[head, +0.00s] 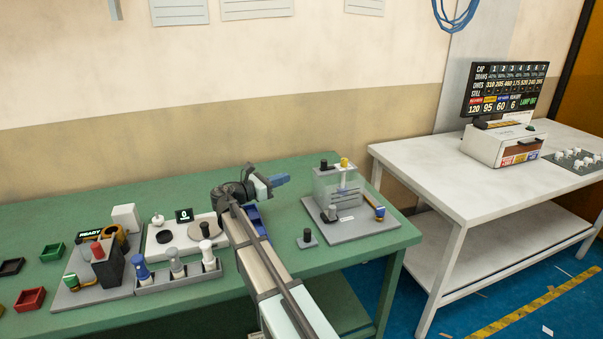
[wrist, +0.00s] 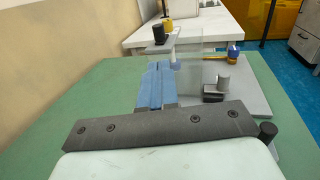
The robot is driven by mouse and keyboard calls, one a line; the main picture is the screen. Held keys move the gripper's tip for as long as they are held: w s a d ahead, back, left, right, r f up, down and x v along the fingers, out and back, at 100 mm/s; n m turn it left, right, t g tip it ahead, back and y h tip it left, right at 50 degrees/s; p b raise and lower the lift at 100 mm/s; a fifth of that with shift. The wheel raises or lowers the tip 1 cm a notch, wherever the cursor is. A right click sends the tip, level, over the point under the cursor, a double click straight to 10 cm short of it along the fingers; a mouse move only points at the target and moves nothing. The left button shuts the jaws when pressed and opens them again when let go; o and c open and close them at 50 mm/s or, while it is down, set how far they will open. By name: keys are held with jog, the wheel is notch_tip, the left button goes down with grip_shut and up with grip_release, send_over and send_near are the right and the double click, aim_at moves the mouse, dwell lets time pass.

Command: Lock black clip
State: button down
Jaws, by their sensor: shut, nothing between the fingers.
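A clear box (head: 339,187) stands on a grey base plate (head: 385,223) on the green table. On its top are a black knob (head: 324,163), which looks like the black clip, and a yellow knob (head: 344,162). In the wrist view the black knob (wrist: 159,33) stands upright on a small grey plate, just beyond my fingertips, with the yellow knob (wrist: 167,8) behind it. My gripper (head: 284,179) is left of the box, its blue fingers together and empty. In the wrist view my gripper (wrist: 159,65) points at the box's near left side. I cannot tell whether it touches.
A grey block with a cylinder (wrist: 214,94) and a blue-and-yellow tool (head: 379,212) are on the base plate. A black post (head: 307,236) stands in front, right of my arm. A scale (head: 180,234) and vial rack (head: 178,276) are left. A white table (head: 440,180) stands right.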

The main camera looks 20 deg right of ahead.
aim_at(324, 165)
jog(key=x, duration=1.3)
jog(key=shift+w+d, duration=0.1)
jog(key=shift+d, duration=0.15)
jog(key=shift+d, duration=1.45)
jog(key=v, duration=1.4)
jog(key=shift+a, duration=0.2)
